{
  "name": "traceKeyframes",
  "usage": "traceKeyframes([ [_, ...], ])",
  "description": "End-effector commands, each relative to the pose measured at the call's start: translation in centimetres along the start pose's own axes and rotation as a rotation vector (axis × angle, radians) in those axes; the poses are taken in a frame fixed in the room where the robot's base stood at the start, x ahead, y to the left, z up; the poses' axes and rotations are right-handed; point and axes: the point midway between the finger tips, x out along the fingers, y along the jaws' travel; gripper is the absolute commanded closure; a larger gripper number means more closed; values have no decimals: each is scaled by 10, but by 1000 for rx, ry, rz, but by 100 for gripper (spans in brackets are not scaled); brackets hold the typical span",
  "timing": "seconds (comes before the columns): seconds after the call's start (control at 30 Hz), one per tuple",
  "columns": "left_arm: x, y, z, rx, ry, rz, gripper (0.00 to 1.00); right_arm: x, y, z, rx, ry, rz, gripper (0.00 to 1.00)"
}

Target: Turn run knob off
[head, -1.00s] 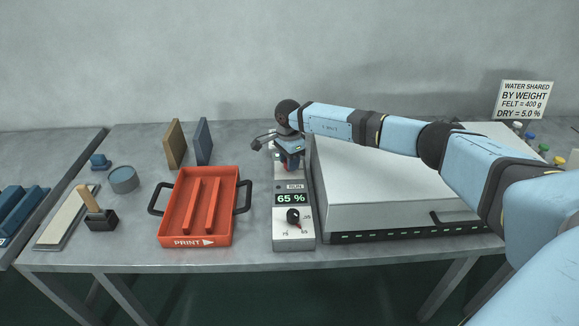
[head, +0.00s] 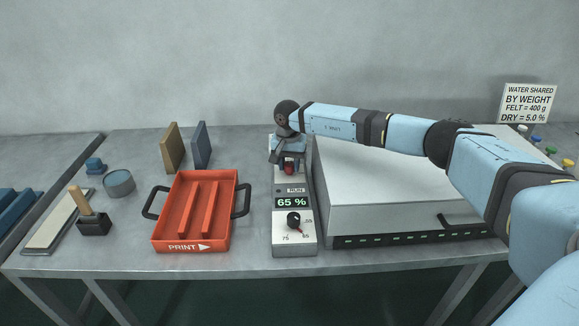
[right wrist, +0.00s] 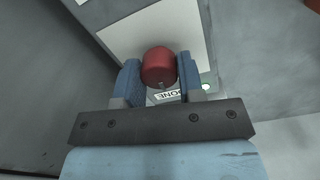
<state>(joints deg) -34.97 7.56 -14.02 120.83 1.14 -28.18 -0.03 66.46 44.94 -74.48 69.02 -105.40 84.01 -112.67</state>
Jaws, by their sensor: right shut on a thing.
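The run knob (head: 289,169) is a red knob near the top of the grey control panel (head: 280,247), just above the RUN label. In the right wrist view the red knob (right wrist: 159,67) sits between the two blue fingers of my right gripper (right wrist: 159,80), which is shut on it. A small pale mark shows on the knob's lower edge. In the head view my right gripper (head: 289,160) reaches down over the panel's top and partly hides the knob. The display (head: 291,202) reads 65 %. My left gripper is not in view.
A black dial (head: 293,220) sits lower on the panel. A large white box-shaped machine (head: 370,215) stands right of the panel. A red tray (head: 234,237) marked PRINT lies to the left.

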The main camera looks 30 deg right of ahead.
Motion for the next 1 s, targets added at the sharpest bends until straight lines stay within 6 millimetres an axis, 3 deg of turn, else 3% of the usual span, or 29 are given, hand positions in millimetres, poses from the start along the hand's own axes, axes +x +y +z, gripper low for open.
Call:
traceKeyframes([
  [0.73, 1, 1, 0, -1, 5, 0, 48, 0, 0, 1, -88, 1, 1, 88],
  [0.77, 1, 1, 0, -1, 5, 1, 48, 0, 0, 1, -88, 1, 1, 60],
  [0.83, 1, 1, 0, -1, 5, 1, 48, 0, 0, 1, -88, 1, 1, 44],
  [0.87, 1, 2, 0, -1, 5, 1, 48, 0, 0, 1, -87, 1, 1, 39],
  [1.0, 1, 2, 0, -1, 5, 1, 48, 0, 0, 0, -87, 2, 1, 39],
])
